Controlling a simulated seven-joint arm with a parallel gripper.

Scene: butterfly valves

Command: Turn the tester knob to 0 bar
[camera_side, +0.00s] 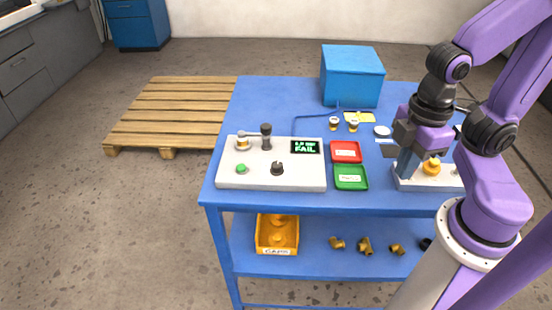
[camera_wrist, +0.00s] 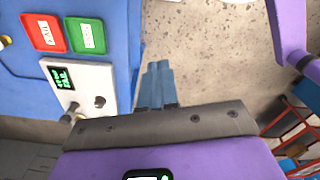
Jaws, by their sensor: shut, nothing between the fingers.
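The tester is a white panel (camera_side: 232,178) on the left front of the blue table. Its black knob (camera_side: 277,169) stands near the front middle of the panel, and it also shows in the wrist view (camera_wrist: 99,102). The display (camera_side: 305,147) reads FAIL in green on black; the small line above it is hard to read. A green button (camera_side: 241,169) sits left of the knob. My gripper (camera_side: 403,172) is shut and empty, right of the tester and apart from the knob. In the wrist view its blue-grey fingers (camera_wrist: 157,66) are together, beside the tester's edge.
A red tray (camera_side: 346,146) and a green tray (camera_side: 350,172) lie right of the tester. A white fixture with a yellow-capped part (camera_side: 431,167) is by my gripper. A blue box (camera_side: 352,78) stands at the back. A brass part (camera_side: 243,143) and black post (camera_side: 266,137) rise from the tester.

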